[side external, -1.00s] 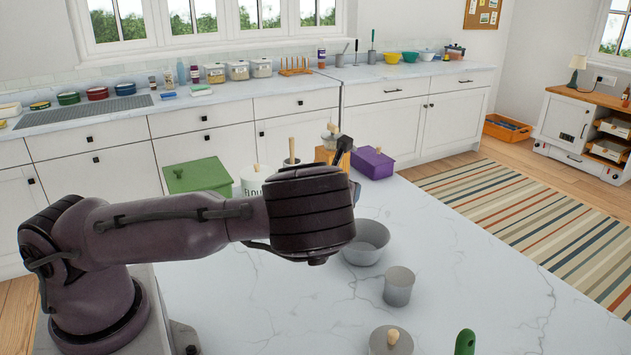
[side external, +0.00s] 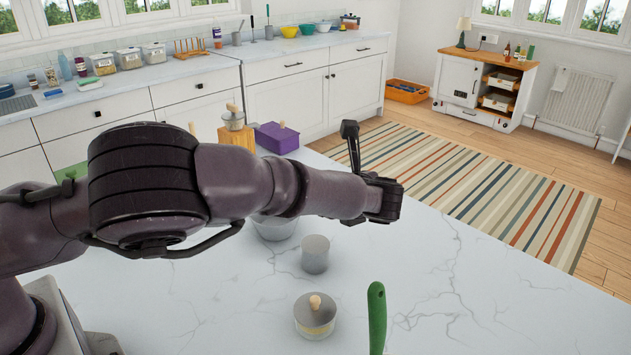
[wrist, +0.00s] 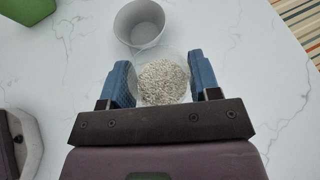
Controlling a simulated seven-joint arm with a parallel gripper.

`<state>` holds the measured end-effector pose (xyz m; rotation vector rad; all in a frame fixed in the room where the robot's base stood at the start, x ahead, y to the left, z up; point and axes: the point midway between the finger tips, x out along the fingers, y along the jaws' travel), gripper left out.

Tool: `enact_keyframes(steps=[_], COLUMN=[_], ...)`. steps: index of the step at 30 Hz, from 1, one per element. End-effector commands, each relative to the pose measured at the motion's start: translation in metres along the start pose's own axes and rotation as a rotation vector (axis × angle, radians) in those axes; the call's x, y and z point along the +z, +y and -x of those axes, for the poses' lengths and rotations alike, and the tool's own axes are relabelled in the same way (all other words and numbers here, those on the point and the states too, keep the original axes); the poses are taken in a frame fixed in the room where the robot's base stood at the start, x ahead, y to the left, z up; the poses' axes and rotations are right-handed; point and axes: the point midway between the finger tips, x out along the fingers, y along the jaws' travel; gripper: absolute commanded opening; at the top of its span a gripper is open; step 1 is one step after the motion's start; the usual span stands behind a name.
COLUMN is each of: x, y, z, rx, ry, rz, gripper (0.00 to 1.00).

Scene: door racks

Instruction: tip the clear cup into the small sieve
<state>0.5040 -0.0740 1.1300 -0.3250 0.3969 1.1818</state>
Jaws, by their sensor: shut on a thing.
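The clear cup (wrist: 162,80) is between the blue fingers of my gripper (wrist: 162,84) in the wrist view. It is see-through and holds pale speckled grains. My gripper is shut on it, with one finger on each side. A round grey vessel (wrist: 139,22), open and empty-looking, lies just beyond the cup in the wrist view. I cannot make out a sieve for certain in either view.
The side view shows a grey bowl (side external: 275,229) partly behind my arm, a grey cylindrical pot (side external: 315,254), a lidded jar (side external: 315,317) and a green handle (side external: 377,318). A purple box (side external: 277,138) stands farther back. The marble top is clear at right.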

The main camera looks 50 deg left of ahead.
Motion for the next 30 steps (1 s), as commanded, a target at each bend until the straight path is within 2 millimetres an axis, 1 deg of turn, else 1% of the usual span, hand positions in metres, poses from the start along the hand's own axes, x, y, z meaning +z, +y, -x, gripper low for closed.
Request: enact_keyframes(steps=[1,6,9,12,16,20,27,30], x=[-0.012,-0.043,-0.058,-0.067,-0.068,-0.064,-0.061,-0.062], y=[0.003,0.005,0.005,0.005,0.005,0.005,0.006,0.006], z=[-0.010,-0.026,-0.034,-0.038,-0.039,-0.037,-0.039,-0.041], rx=[0.009,0.007,0.006,0.005,-0.002,-0.022,-0.075,-0.095], ry=[-0.004,-0.001,0.001,0.010,0.071,0.218,0.607,0.745], rz=[-0.008,-0.007,-0.005,-0.001,0.024,0.078,0.219,0.265], gripper=[0.30,0.30,0.30,0.30,0.30,0.30,0.30,0.30])
